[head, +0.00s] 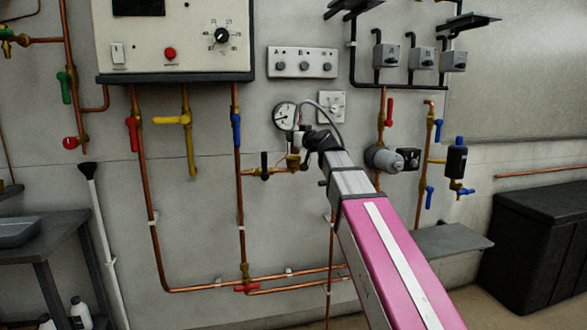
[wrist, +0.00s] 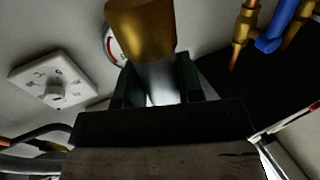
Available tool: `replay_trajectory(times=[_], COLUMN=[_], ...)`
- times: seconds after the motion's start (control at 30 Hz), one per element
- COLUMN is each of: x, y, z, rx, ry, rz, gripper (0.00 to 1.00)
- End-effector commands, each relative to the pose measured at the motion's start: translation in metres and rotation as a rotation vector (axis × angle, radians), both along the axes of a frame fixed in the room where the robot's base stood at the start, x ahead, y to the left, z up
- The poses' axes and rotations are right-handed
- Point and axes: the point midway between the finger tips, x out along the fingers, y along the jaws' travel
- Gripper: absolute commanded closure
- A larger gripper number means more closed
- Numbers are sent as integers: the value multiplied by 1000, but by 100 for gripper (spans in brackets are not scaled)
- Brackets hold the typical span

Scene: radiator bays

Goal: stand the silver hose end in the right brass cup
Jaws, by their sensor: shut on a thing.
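My gripper (head: 306,140) is at the wall beside the round gauge. In the wrist view its two dark fingers (wrist: 160,82) are shut on the silver hose end (wrist: 159,80), a pale smooth cylinder. A brass cup (wrist: 142,30) covers the far end of the hose end in the wrist view; I cannot tell whether the end is inside it or only behind it. In the head view brass (head: 293,161) shows just below the pale hose end (head: 297,140). A thin grey hose (head: 328,112) arcs over my gripper.
The gauge (head: 284,116) and a white dial plate (head: 331,106) are close by. Copper pipes with a blue-handled valve (head: 236,130) run left, and a grey round fitting (head: 383,159) is at right. A grey shelf (head: 450,240) juts out lower right.

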Motion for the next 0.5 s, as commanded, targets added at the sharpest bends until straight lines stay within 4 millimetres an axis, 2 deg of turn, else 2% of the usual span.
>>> replay_trajectory(times=[0.03, 0.1, 0.23, 0.37, 0.5], x=[-6, -15, -28, -27, -6], y=[16, 33, 53, 57, 48], z=[13, 26, 42, 45, 31], rx=[2, 2, 0, 0, 1], ry=[-2, -2, -1, 2, 5], rz=[50, 112, 189, 217, 217], gripper=[93, 93, 93, 93, 93])
